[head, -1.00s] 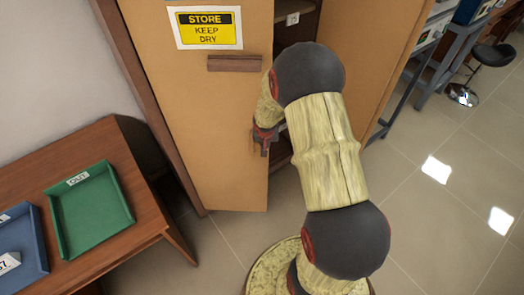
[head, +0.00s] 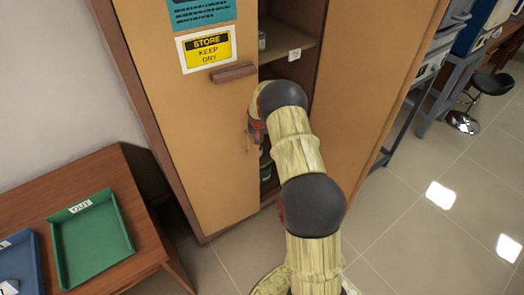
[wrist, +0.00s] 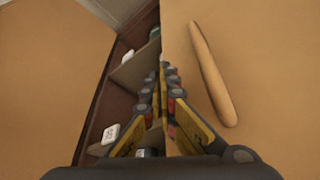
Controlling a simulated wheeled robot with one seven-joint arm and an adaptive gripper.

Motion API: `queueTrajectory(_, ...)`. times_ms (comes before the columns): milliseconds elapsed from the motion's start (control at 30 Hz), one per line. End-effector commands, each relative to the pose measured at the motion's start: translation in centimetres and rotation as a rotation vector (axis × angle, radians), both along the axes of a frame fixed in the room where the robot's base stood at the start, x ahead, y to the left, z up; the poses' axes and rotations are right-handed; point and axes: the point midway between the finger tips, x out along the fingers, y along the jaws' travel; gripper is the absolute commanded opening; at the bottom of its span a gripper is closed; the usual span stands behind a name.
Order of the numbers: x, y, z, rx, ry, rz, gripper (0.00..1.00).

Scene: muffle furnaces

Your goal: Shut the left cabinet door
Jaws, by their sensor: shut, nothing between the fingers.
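The left cabinet door (head: 205,150) is a tan panel with signs and a brown bar handle (head: 233,72). It stands partly open, its free right edge apart from the cabinet's dark interior. My gripper (head: 253,132) is at that free edge, below the handle, partly hidden by my arm. In the wrist view my gripper (wrist: 165,72) has its fingers together and empty, in front of the door's edge. The door (wrist: 260,80) fills the right side there, with its handle (wrist: 213,75). Whether the fingers touch the door, I cannot tell.
The right cabinet door (head: 375,80) stands wide open. Inside are a shelf (head: 290,55) with a white label and a green item (head: 265,168) low down. A wooden table (head: 135,235) with a green tray (head: 90,240) and a blue tray (head: 22,265) stands left.

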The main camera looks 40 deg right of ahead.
Motion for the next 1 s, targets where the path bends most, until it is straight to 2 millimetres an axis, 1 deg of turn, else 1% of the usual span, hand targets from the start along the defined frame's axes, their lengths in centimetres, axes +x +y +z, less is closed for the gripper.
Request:
queueTrajectory(33, 1.1, -0.3, -0.3, 0.0, -0.001, 0.0, 0.0)
queueTrajectory(200, 3.7, -0.9, -0.2, -0.001, -0.002, -0.001, 0.0)
queueTrajectory(400, 5.3, -1.1, -0.1, 0.001, 0.0, -0.002, 0.0)
queueTrajectory(600, 5.9, -1.2, 0.0, -0.001, -0.003, -0.002, 0.0)
queueTrajectory(1000, 6.2, -1.3, 0.4, -0.006, -0.011, 0.0, 0.0)
